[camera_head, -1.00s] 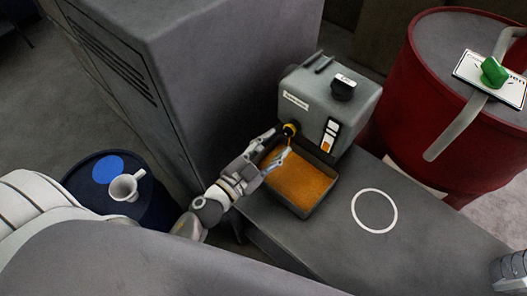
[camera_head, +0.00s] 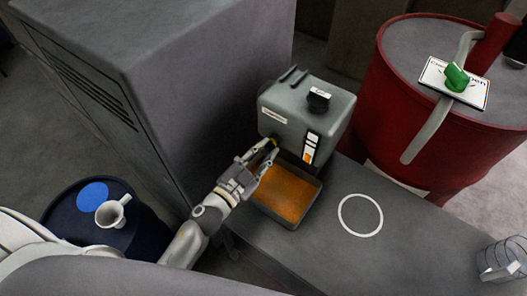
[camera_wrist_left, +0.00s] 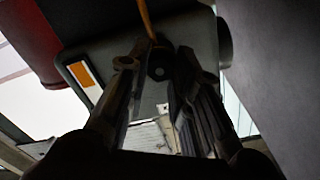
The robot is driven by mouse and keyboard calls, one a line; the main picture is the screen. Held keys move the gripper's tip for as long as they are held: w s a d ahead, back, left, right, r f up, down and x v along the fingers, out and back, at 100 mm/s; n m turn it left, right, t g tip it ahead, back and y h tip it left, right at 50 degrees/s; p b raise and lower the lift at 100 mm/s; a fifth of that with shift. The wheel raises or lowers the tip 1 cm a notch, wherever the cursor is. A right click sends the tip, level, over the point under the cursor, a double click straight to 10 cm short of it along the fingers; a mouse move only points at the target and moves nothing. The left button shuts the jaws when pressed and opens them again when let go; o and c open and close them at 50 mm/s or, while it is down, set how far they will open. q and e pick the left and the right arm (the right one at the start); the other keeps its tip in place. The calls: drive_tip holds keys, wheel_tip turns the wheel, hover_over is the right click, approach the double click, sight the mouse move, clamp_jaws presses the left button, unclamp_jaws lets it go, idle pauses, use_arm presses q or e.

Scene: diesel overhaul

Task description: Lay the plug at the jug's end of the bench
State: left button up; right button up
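A grey tank (camera_head: 300,115) stands on the grey bench (camera_head: 400,245). A small dark round fitting (camera_wrist_left: 158,68), which may be the plug or its outlet, sits low on the tank's front. An orange stream (camera_wrist_left: 146,18) runs from it in the left wrist view. My left gripper (camera_head: 268,153) is at the fitting with its fingers apart, one on each side; I cannot tell whether they touch it. It also shows in the left wrist view (camera_wrist_left: 157,68). A clear jug (camera_head: 502,260) stands at the bench's right end, partly cut off. My right gripper is not in view.
An open tray (camera_head: 315,208) of orange liquid lies below the fitting. A white ring (camera_head: 361,215) marks clear bench between tray and jug. A red drum (camera_head: 390,105) stands behind. A white cup (camera_head: 112,212) is on a dark blue drum (camera_head: 150,235) at left.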

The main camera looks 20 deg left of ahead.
use_arm(q)
clamp_jaws()
drive_tip(key=shift+s, duration=0.1)
drive_tip(key=shift+s+a, duration=0.2)
drive_tip(key=shift+s, duration=0.35)
drive_tip(key=shift+s+a, duration=0.15)
drive_tip(key=shift+s, duration=0.15)
drive_tip(key=shift+s, duration=0.1)
drive_tip(key=v, duration=0.3)
